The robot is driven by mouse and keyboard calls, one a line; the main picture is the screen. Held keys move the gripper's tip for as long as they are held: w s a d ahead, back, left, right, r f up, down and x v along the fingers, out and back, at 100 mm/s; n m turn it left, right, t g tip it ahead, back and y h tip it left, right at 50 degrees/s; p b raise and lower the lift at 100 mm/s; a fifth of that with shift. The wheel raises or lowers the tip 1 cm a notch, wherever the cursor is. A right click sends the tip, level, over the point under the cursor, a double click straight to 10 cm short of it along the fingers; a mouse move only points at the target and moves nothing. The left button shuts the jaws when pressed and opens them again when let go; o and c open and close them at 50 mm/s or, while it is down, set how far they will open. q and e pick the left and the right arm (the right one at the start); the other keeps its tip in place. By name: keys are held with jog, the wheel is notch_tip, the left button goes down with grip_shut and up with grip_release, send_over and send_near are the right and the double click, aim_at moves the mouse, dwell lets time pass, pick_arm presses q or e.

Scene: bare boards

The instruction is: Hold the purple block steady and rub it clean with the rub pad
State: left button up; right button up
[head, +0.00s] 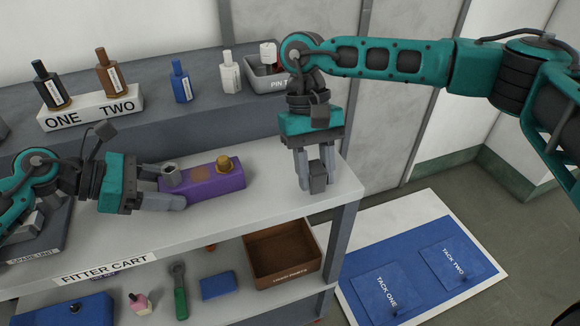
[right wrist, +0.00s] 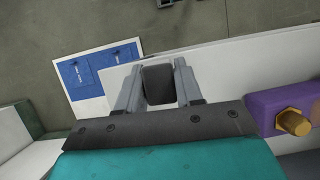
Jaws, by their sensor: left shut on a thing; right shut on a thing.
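My left gripper (head: 172,188) is shut on the block's left end. My right gripper (head: 315,170) points down, shut on the dark grey rub pad (head: 318,183), right of the block and apart from it. The right wrist view shows the pad (right wrist: 158,85) between the fingers and the purple block (right wrist: 282,103) at the right edge.
A raised back ledge (head: 205,112) holds several small bottles and a grey bin (head: 262,82). The top shelf (head: 268,203) is clear between block and pad. The lower shelf has a brown box (head: 283,258), a green-handled tool (head: 180,302) and a blue block (head: 218,285). A blue-and-white board (head: 415,265) lies on the right.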

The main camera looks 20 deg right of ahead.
jog(key=w+a+r+m+t+y, duration=0.1)
jog(key=w+a+r+m+y, duration=0.3)
jog(key=a+m, duration=0.55)
notch_tip(320, 180, up, 6)
jog(key=r+m+t, duration=0.1)
jog(key=m+t, duration=0.2)
jog(key=m, duration=0.5)
send_over(193, 183)
jog(key=d, duration=0.2)
jog(key=shift+s+a+f, duration=0.1)
jog(key=shift+a+f, duration=0.05)
jog(key=shift+f, duration=1.7)
jog(key=shift+a+f, duration=0.1)
jog(key=shift+f, duration=1.75)
jog(key=shift+w+f, duration=0.5)
jog(key=shift+f, duration=0.2)
jog(key=shift+c, duration=0.3)
jog(key=shift+w+a, duration=0.1)
jog(key=shift+w, duration=1.4)
jog(key=shift+s, duration=1.9)
jog(key=shift+s+r, duration=0.15)
notch_tip(193, 183, up, 8)
